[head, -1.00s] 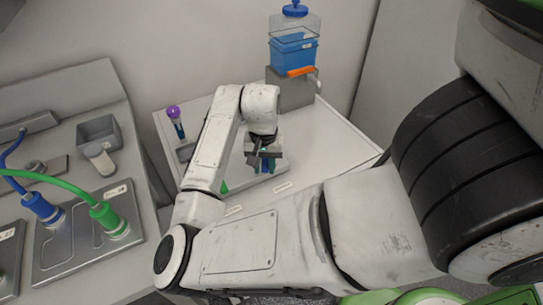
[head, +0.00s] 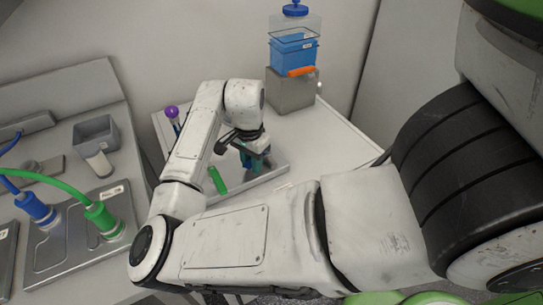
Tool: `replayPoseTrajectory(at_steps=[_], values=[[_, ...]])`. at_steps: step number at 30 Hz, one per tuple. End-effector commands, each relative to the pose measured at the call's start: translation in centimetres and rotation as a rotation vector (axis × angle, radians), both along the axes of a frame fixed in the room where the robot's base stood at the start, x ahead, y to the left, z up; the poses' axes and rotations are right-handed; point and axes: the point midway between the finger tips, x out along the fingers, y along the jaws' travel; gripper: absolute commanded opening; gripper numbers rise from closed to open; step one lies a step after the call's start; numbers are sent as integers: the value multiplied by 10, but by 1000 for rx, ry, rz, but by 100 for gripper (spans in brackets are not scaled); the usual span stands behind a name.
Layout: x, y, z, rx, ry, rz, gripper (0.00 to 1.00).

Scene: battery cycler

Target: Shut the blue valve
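The blue valve (head: 256,167) is on a light grey plate (head: 275,178) on the white table, mostly hidden under my gripper. Only small blue and teal patches show there, so its handle position cannot be made out. My gripper (head: 256,163) points down over the plate, right at the blue part. Its fingers are small and dark against it; I cannot tell whether they are open, shut or touching the valve. A green handle (head: 217,180) stands on the same plate, left of my gripper and apart from it.
A purple-topped piece (head: 172,113) stands at the table's back left, behind my arm. A blue liquid tank (head: 294,52) with an orange handle (head: 301,72) sits on a grey block (head: 291,92). The left bench holds blue (head: 36,208) and green (head: 103,219) cable plugs and a grey bin (head: 95,134).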

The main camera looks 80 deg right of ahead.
Motion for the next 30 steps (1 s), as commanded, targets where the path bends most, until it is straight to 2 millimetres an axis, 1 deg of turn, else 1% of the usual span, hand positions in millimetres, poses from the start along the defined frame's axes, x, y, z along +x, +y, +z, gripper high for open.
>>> replayPoseTrajectory(at_steps=[4, 6, 15, 18, 30], values=[[0, 0, 0, 0, 1, -3, 24], [1, -1, -1, 1, 0, -33, 24], [16, -14, -2, 1, 2, -353, 24], [19, -16, -1, 1, 1, -406, 24], [20, -17, 0, 1, 2, -415, 24]])
